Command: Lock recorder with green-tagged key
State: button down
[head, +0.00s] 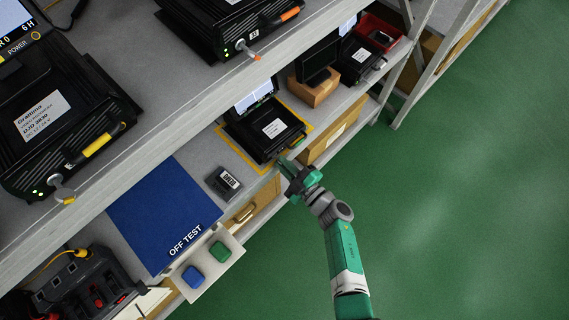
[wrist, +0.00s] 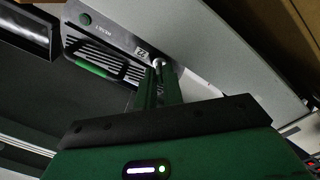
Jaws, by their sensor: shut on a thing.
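The black recorder (head: 265,128) with a white label stands inside a yellow outline on the lower shelf. Its raised screen is behind it. In the wrist view its ribbed front panel (wrist: 112,48) shows a green handle (wrist: 91,68) and a round green button. My gripper (head: 281,163) is at the recorder's front corner, above the shelf edge. In the wrist view the fingertips (wrist: 160,77) are shut on the key, at a small silver lock cylinder (wrist: 159,62) on the panel. The key and its tag are mostly hidden between the fingers; I cannot tell how far the key is inserted or turned.
A blue OFF TEST mat (head: 163,215) and a small dark labelled box (head: 223,182) lie left of the recorder. A panel with blue and green buttons (head: 207,262) hangs at the shelf edge. Other recorders (head: 70,125) stand on the upper shelf. The green floor at right is clear.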

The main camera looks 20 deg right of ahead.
dwell(0.3)
jog(key=c, duration=1.9)
grip_release()
jog(key=p+v, duration=0.4)
jog(key=v, duration=0.3)
jog(key=shift+s, duration=0.4)
jog(key=shift+d, duration=0.1)
